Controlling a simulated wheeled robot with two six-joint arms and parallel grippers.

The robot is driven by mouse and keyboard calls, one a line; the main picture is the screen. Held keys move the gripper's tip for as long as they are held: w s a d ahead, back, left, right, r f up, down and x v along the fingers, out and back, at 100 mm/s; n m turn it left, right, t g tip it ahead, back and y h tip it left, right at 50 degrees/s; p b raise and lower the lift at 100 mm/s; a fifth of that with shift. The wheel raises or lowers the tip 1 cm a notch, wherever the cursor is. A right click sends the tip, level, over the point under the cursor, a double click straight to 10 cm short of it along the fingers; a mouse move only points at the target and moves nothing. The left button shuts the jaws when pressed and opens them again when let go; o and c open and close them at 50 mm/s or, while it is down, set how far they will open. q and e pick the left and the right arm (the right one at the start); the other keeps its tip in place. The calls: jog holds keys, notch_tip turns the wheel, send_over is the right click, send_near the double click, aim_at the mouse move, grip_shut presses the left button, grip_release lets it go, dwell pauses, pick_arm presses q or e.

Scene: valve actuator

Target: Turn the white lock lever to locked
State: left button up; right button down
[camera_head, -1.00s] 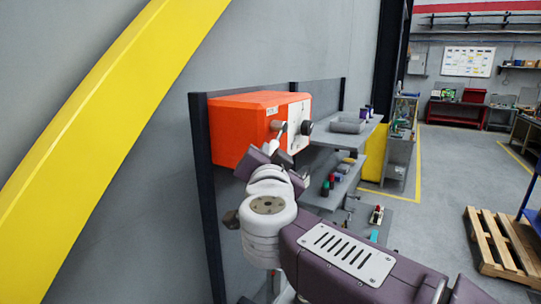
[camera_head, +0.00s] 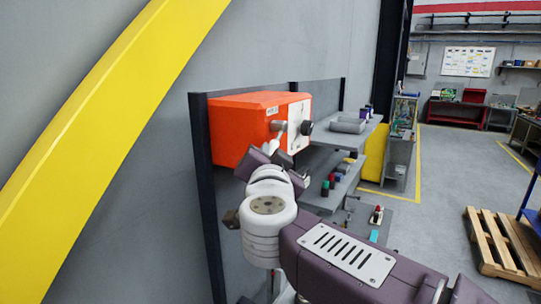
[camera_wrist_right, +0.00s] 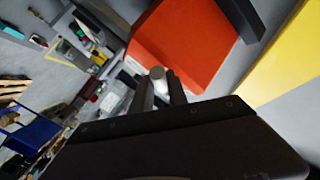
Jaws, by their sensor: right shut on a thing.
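The orange actuator box (camera_head: 238,130) is mounted on a grey panel in the head view; it also shows in the wrist view (camera_wrist_right: 185,45). A grey round boss (camera_head: 279,126) sticks out of its front. The white lock lever (camera_head: 274,145) hangs from near this boss, down towards my right gripper (camera_head: 275,154). The fingers and wrist hide part of the lever. My left gripper is out of view.
A white plate with a black knob (camera_head: 307,127) is on the box's right side. Grey shelves (camera_head: 335,190) with small coloured items stand to the right, behind my right arm. A yellow curved beam (camera_head: 105,125) crosses the left. A pallet (camera_head: 500,245) lies on the floor at right.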

jog(key=b, duration=0.1)
jog(key=f+t+b, duration=0.1)
jog(key=b, duration=0.1)
jog(key=shift+w+d+f+n, duration=0.15)
jog(key=shift+w+f+n, duration=0.05)
jog(key=shift+n, duration=0.1)
jog(key=shift+b, duration=0.4)
jog(key=shift+r, duration=0.25)
jog(key=c, duration=1.3)
grip_release()
jog(key=shift+w, duration=0.1)
jog(key=shift+w+f, duration=0.1)
jog(key=shift+w, duration=0.05)
